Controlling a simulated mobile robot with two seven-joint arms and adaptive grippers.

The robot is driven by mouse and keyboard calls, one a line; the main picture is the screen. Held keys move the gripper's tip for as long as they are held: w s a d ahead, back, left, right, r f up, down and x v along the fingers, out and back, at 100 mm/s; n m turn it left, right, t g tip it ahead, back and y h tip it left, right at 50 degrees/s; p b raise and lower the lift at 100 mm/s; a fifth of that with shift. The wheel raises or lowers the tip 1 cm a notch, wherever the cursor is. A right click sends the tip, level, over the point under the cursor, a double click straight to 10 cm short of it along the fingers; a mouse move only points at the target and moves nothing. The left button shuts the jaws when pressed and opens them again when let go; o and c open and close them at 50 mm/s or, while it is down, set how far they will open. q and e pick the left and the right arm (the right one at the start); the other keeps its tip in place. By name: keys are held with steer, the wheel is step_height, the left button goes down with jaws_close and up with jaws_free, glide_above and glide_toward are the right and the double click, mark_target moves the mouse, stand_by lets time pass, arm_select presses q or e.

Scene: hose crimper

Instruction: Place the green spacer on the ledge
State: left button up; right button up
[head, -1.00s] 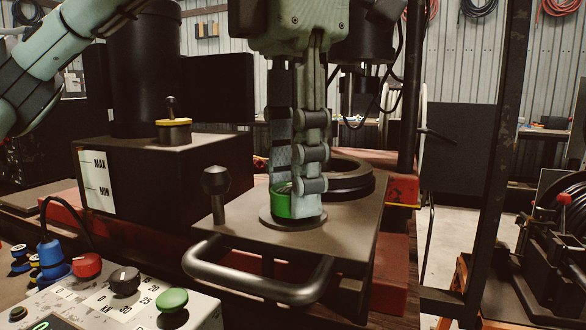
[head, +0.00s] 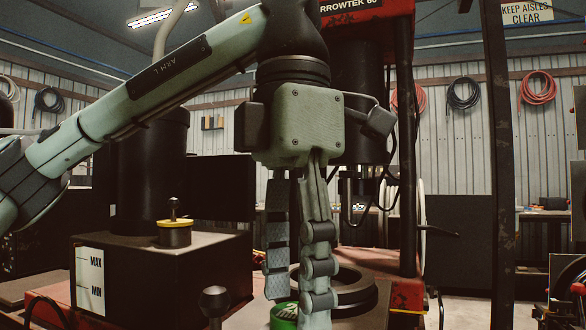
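The green spacer (head: 284,314) shows only in part at the bottom edge of the head view. The front finger hides its right side, and the frame cuts off its lower part, so what it rests on is out of sight. My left gripper (head: 298,303) points straight down over the spacer. Its fingers are apart, one at the spacer's upper left and one in front of its right side. Contact between fingers and spacer is hard to judge. My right gripper is not in view.
A black knob (head: 214,302) stands left of the spacer. A dark round ring (head: 352,287) lies behind the gripper. A dark box with MAX and MIN marks (head: 150,275) stands at left, with a yellow-rimmed cap (head: 174,234) on top. A red press frame (head: 407,150) rises behind.

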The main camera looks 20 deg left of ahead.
mark_target(293, 310)
arm_select(q)
step_height(293, 310, up, 11)
stand_by(0.4)
steer(key=shift+c, duration=0.3)
stand_by(1.1)
